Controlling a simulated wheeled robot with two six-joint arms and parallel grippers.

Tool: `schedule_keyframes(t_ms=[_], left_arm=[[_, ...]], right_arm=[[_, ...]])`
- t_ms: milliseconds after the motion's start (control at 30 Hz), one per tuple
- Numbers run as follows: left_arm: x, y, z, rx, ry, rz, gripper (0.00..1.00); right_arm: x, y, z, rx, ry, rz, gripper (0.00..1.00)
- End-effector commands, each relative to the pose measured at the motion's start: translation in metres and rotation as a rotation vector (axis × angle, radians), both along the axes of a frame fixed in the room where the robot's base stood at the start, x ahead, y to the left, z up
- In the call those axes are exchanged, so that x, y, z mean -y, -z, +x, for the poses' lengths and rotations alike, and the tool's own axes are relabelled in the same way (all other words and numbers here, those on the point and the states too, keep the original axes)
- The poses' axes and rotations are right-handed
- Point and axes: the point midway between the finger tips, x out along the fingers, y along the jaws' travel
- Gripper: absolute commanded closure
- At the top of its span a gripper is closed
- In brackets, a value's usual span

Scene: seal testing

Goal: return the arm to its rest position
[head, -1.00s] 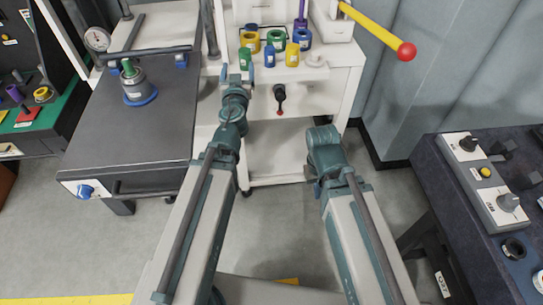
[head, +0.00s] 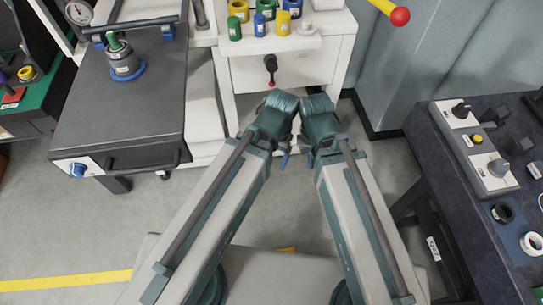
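My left arm (head: 225,205) and my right arm (head: 355,205) both come up from the bottom of the head view. Their teal wrist ends stand close together at the middle, in front of the white cart. My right gripper (head: 311,160) is mostly hidden below its wrist; only a small part shows. My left gripper (head: 284,160) is likewise folded down behind its arm, with just a sliver visible. I cannot see the fingers of either well enough to tell open from shut. No held object shows at either one.
The white cart (head: 305,75) ahead bears several coloured cylinders and rings. A dark bench (head: 120,115) at left holds a grey fixture with a green top (head: 123,58). A dark control table (head: 455,195) stands at right. The grey floor (head: 75,235) at lower left is clear.

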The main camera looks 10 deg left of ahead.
Motion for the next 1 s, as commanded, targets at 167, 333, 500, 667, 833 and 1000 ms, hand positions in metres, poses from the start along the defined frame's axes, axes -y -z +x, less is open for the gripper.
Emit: schedule_keyframes(t_ms=[167, 333, 500, 667, 833, 1000], left_arm=[[0.0, -0.003, 0.001, 0.003, -0.003, 0.0, 0.19], [-0.001, -0.025, 0.001, 0.003, -0.004, 0.001, 0.19], [-0.001, -0.069, 0.001, 0.004, -0.004, 0.001, 0.19], [-0.001, -0.116, 0.001, 0.004, -0.005, 0.001, 0.19], [-0.001, -0.139, 0.001, 0.004, -0.005, 0.001, 0.19], [-0.001, -0.136, 0.001, 0.004, -0.005, 0.002, 0.19]], right_arm=[[0.0, -0.003, 0.0, 0.0, 0.0, 0.0, 1.0], [0.0, -0.025, 0.0, 0.0, 0.0, 0.0, 1.0], [0.0, -0.069, 0.0, 0.0, 0.0, 0.0, 1.0], [0.0, -0.116, 0.0, 0.0, 0.001, 0.0, 1.0], [0.0, -0.139, 0.0, 0.0, 0.001, 0.0, 1.0], [0.0, -0.136, 0.0, 0.0, 0.001, 0.0, 1.0]])
